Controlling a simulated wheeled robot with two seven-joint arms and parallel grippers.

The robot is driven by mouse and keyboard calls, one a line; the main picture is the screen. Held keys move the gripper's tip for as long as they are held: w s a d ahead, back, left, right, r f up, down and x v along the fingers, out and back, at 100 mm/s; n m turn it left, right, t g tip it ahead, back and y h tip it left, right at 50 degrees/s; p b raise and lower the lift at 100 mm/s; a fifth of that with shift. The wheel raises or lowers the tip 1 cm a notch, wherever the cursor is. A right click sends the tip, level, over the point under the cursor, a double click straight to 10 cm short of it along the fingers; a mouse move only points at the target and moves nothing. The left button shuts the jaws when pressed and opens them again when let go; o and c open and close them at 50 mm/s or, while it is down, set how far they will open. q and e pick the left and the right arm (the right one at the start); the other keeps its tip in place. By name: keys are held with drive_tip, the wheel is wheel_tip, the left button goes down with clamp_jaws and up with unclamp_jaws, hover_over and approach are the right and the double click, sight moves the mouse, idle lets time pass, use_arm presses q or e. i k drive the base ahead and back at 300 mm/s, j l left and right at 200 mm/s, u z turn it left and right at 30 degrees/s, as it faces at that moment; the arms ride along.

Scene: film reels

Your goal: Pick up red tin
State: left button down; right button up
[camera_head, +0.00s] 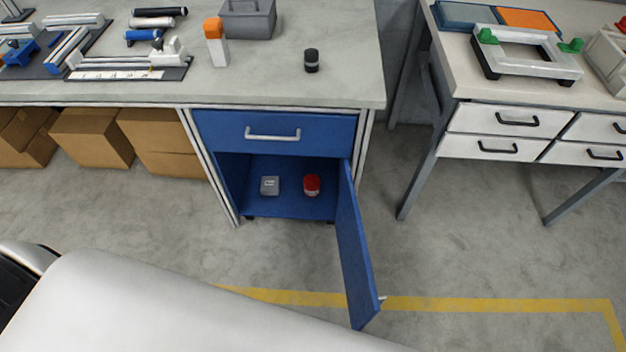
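The red tin (312,185) stands on the floor of the open blue cabinet (275,205) under the workbench, in its right part. It is small and round, with a red top and a lighter band lower down. A small grey tin or box (269,186) stands to its left, apart from it. Neither of my grippers shows in this view. A large pale part of my own arm fills the lower left.
The cabinet's blue door (357,245) hangs open toward me on the right. A closed drawer (275,130) is above the opening. Cardboard boxes (90,138) sit left, under the workbench (345,75). A second table (455,75) stands right. The floor in front is clear.

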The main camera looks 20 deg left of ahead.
sight(312, 182)
drive_tip(key=i+j, duration=0.1)
drive_tip(key=j, duration=0.25)
drive_tip(key=i+j, duration=0.15)
drive_tip(key=j, duration=0.2)
drive_tip(key=i+j, duration=0.1)
drive_tip(key=j, duration=0.25)
drive_tip(key=i+j, duration=0.15)
drive_tip(key=j, duration=0.2)
drive_tip(key=i+j+z, duration=0.1)
drive_tip(key=j, duration=0.25)
drive_tip(key=z, duration=0.35)
drive_tip(key=j+z, duration=0.15)
drive_tip(key=z, duration=0.2)
drive_tip(key=j+z, duration=0.1)
drive_tip(key=z, duration=0.25)
